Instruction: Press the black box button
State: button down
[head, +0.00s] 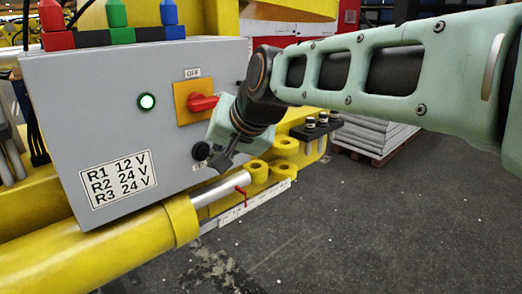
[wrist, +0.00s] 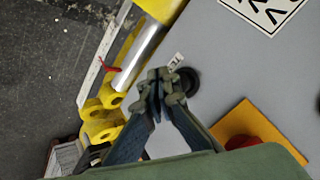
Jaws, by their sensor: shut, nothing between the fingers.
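The black button (head: 200,151) is a round knob low on the front of the grey box (head: 105,110), below the red switch. It also shows in the wrist view (wrist: 188,82), just right of the fingertips and partly hidden by them. My gripper (head: 217,163) is in front of the box face, close to the button's right side in the head view. Its fingertips (wrist: 163,88) are together in the wrist view, with nothing between them. I cannot tell whether they touch the button.
A red rotary switch (head: 203,103) on a yellow plate, marked OFF, is just above the button. A lit green lamp (head: 147,102) and a voltage label (head: 118,179) are further left. A yellow cylinder (head: 110,250) with a silver rod (head: 220,189) runs below the box. Open floor lies at right.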

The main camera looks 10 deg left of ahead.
jog(key=shift+s+d+b, duration=0.45)
jog(key=shift+s+d, duration=0.85)
jog(key=shift+d, duration=0.15)
